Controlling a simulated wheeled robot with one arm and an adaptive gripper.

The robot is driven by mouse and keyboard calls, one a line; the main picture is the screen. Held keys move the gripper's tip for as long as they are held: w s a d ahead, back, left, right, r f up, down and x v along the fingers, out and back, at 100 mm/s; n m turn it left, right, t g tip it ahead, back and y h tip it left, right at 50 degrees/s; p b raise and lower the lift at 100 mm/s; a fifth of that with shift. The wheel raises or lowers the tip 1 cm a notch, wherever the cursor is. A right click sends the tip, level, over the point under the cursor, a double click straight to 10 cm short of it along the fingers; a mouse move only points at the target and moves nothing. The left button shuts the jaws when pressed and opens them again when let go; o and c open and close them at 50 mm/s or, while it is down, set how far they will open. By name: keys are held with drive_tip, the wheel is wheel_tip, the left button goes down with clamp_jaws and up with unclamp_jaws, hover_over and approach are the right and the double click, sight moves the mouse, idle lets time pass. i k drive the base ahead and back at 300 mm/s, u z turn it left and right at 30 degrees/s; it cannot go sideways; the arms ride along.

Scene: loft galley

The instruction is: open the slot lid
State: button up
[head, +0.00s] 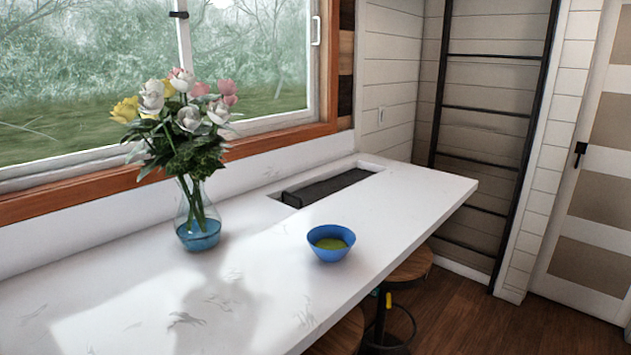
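A long recessed slot (371,164) is cut into the white counter near the window wall. A dark grey lid (333,187) lies in it and covers most of the opening. A black bar like a handle (290,198) shows at the lid's near left end. The lid looks flat, roughly level with the counter top; I cannot tell whether it is fully shut. My gripper is not in view.
A glass vase of flowers (198,229) stands left of the slot. A blue bowl (331,243) with yellow-green contents sits nearer the counter's front edge. Wooden stools (408,266) stand below that edge. A black ladder (487,109) leans at the back wall. Counter between bowl and slot is clear.

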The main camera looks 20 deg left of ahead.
sight(311, 192)
drive_tip(key=i, duration=2.75)
drive_tip(key=u, duration=3.65)
